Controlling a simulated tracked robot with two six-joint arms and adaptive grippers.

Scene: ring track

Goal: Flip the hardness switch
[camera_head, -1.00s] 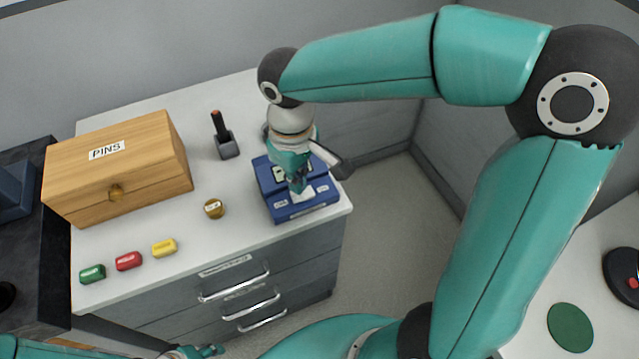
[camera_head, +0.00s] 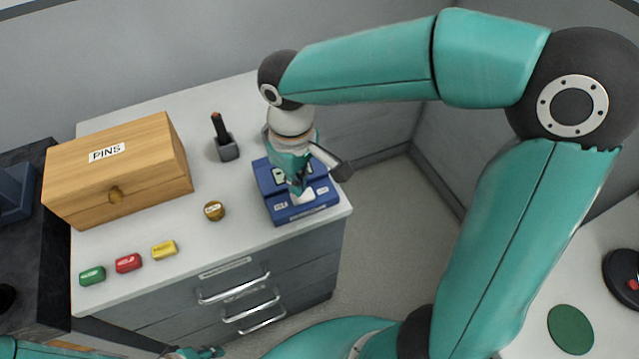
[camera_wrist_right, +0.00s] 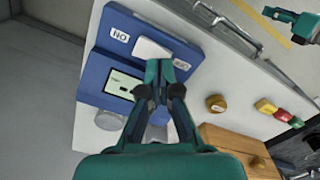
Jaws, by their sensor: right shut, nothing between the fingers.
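A blue device (camera_head: 269,183) sits at the right end of the white cabinet top. In the right wrist view the blue device (camera_wrist_right: 97,68) shows a small display (camera_wrist_right: 122,86), an "ON" label (camera_wrist_right: 120,35) and a second label that I cannot read clearly. A white rocker switch (camera_wrist_right: 148,47) lies between the two labels. My right gripper (camera_head: 298,197) points down over the device, shut and empty. In the wrist view its fingertips (camera_wrist_right: 166,72) are right by the switch; I cannot tell if they touch it. My left gripper (camera_head: 205,352) is partly visible at the bottom edge.
A wooden "PINS" box (camera_head: 120,172), a black holder with a stick (camera_head: 226,146), a round brass piece (camera_head: 214,210) and green, red (camera_head: 128,263) and yellow blocks stand on the cabinet top to the left. Drawers with handles (camera_head: 235,290) are below. A grey wall is behind.

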